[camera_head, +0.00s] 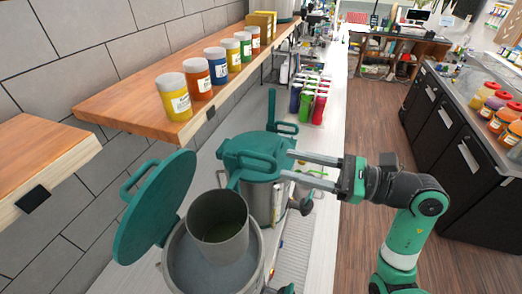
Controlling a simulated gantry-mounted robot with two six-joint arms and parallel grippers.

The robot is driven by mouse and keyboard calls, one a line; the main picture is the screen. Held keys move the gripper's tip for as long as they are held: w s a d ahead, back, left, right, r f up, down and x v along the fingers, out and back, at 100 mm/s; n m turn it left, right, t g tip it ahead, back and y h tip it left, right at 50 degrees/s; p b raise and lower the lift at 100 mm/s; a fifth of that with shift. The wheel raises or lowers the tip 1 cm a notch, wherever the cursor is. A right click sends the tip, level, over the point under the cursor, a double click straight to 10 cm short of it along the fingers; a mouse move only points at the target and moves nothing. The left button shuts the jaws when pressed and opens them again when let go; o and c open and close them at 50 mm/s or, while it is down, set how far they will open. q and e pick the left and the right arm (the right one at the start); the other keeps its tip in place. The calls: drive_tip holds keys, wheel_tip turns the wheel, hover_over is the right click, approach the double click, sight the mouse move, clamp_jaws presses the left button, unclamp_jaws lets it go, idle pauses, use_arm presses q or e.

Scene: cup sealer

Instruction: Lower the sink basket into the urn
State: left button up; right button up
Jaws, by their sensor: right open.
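The sink basket (218,240) is a grey, open-topped cylinder with a teal handle (235,180) at its far rim. It stands upright at the mouth of the near urn (180,262), its lower part within the urn's rim. I cannot tell how deep it sits or what it rests on. The near urn's teal lid (152,212) is swung open to the left. My right gripper (285,164) is open, its fingers pointing left at the right side of the second urn's lid, apart from the basket. My left gripper is not in view.
A second urn (262,200) with a closed teal lid (255,152) stands just behind the basket. A wooden shelf (140,100) with several coloured jars overhangs at left. Coloured bottles (307,105) stand farther back on the counter. Open floor lies to the right.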

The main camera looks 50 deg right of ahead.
sight(275, 160)
drive_tip(key=p+x, duration=0.1)
drive_tip(key=x, duration=0.6)
drive_tip(key=shift+w+a, duration=0.1)
drive_tip(key=shift+w, duration=0.2)
clamp_jaws()
idle(0.9)
